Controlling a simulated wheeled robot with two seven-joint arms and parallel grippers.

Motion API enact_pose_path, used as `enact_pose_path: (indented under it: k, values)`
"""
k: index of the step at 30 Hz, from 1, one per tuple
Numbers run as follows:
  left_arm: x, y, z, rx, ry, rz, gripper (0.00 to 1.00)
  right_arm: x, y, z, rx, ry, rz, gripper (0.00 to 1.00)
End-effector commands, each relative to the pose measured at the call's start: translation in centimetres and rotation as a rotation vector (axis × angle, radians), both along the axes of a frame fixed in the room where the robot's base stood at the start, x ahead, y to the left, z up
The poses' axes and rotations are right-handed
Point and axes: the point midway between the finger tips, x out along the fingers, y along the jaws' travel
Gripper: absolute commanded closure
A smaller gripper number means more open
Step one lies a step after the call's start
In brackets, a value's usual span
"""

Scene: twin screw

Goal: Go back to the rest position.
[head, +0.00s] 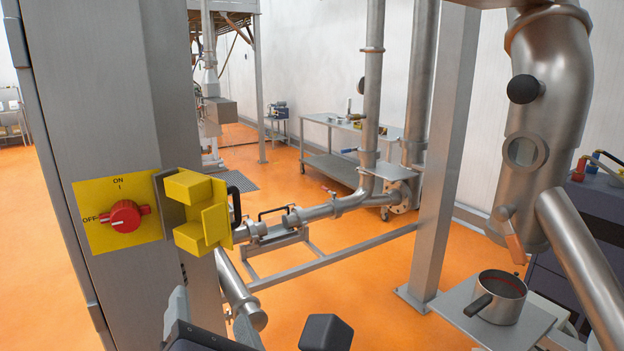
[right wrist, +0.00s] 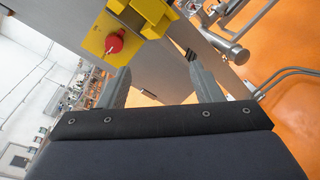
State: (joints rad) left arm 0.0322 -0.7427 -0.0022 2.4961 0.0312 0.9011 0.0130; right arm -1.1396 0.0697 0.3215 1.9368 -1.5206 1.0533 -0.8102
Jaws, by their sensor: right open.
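My right gripper (head: 212,315) is low in the head view, in front of and below the switch panel. In the right wrist view its two grey fingers stand wide apart, and the right gripper (right wrist: 163,88) is open with nothing between them. A red rotary knob (head: 124,216) sits on a yellow plate (head: 95,240) marked ON and OFF. The knob's bar lies level, in line with the OFF mark. The knob also shows in the right wrist view (right wrist: 114,43), beyond the fingers and apart from them. My left gripper is not in view.
A yellow block-shaped bracket (head: 200,222) juts out beside the plate on the grey cabinet column (head: 85,90). Steel pipes (head: 335,208) run behind it. A steel pot (head: 497,296) stands on a small shelf (head: 455,310) at the right.

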Motion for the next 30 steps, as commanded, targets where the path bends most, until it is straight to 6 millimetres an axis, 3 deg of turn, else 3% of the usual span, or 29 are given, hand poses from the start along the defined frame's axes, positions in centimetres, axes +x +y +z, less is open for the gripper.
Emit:
enact_pose_path:
  k: [8,12,16,19,21,24,27,30]
  values:
    - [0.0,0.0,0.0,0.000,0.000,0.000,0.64,4.7,-8.0,-4.7,0.171,0.275,-0.231,0.41]
    - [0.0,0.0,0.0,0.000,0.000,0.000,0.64,6.5,-15.0,-9.2,0.368,0.502,-0.453,0.41]
    - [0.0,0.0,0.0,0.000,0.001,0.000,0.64,5.6,-23.0,-15.2,0.704,0.777,-0.768,0.41]
    - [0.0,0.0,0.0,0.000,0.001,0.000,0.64,2.5,-27.9,-19.9,1.083,0.983,-1.057,0.41]
    - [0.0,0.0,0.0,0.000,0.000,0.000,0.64,0.1,-29.7,-22.5,1.372,1.092,-1.238,0.41]
    - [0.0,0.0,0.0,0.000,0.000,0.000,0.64,-2.6,-30.6,-24.6,1.753,1.187,-1.428,0.41]
    - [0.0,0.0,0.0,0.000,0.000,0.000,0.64,-4.1,-30.5,-25.6,2.046,1.230,-1.535,0.41]
    - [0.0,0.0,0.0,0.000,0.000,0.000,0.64,-4.8,-30.3,-26.0,2.217,1.247,-1.583,0.41]
